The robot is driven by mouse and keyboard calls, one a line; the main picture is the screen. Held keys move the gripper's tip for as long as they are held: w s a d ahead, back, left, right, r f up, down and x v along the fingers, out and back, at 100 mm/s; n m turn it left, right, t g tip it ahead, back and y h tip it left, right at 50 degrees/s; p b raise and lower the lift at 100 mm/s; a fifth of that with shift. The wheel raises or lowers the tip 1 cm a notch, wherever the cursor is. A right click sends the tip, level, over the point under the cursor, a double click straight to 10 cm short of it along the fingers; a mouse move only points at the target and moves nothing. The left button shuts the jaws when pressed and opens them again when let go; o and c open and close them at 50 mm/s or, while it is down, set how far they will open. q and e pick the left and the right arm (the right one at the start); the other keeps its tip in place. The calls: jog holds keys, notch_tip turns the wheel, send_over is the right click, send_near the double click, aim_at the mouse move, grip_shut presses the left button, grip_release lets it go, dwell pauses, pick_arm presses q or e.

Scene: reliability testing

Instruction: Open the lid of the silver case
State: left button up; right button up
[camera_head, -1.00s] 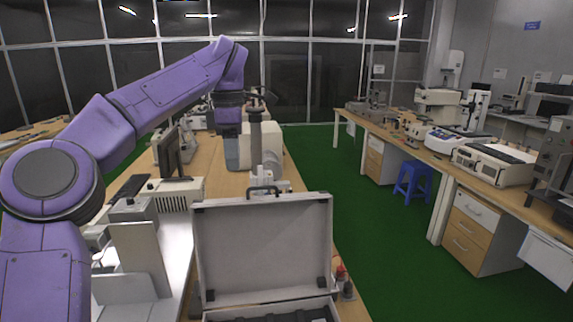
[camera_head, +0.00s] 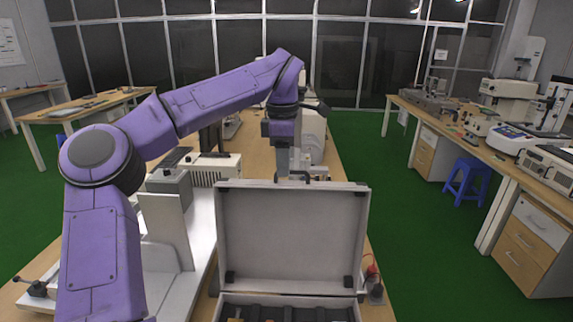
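The silver case stands on the wooden bench at the bottom centre, with its lid (camera_head: 291,238) raised roughly upright and its pale inside facing me. The case's lower part (camera_head: 240,299) shows only partly at the bottom edge, with dark contents inside. The case's dark handle (camera_head: 293,174) shows at the lid's top edge. My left gripper (camera_head: 283,165) hangs pointing down behind the lid's top edge, near the handle. Its fingertips are not clearly visible, so I cannot tell whether it is open or touches the lid. My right gripper is not in view.
Left of the case are a white machine (camera_head: 165,225) and a vented beige box (camera_head: 213,168). A small red-topped item (camera_head: 372,272) stands right of the case. A blue stool (camera_head: 464,178) stands on the green floor before the right bench. The aisle is clear.

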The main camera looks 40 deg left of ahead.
aim_at(297, 173)
pick_arm(q)
jog(key=shift+g, duration=0.4)
jog(key=w+f, duration=0.1)
jog(key=w, duration=0.2)
jog(key=w+f, duration=0.1)
jog(key=w, duration=0.1)
jog(key=shift+w+d+f, duration=0.15)
jog(key=shift+w+f, duration=0.15)
jog(key=shift+w, duration=0.2)
jog(key=c, duration=0.4)
jog(key=shift+s+d+r, duration=0.1)
jog(key=shift+s+r, duration=0.2)
jog(key=shift+s, duration=0.2)
jog(key=shift+s+d+r, duration=0.1)
jog(key=shift+s+r, duration=0.2)
jog(key=shift+s, duration=0.2)
grip_shut()
jog(key=shift+w+a+f, duration=0.3)
jog(key=shift+w+a, duration=0.05)
jog(key=shift+s+d+r, duration=0.1)
jog(key=shift+d, duration=0.05)
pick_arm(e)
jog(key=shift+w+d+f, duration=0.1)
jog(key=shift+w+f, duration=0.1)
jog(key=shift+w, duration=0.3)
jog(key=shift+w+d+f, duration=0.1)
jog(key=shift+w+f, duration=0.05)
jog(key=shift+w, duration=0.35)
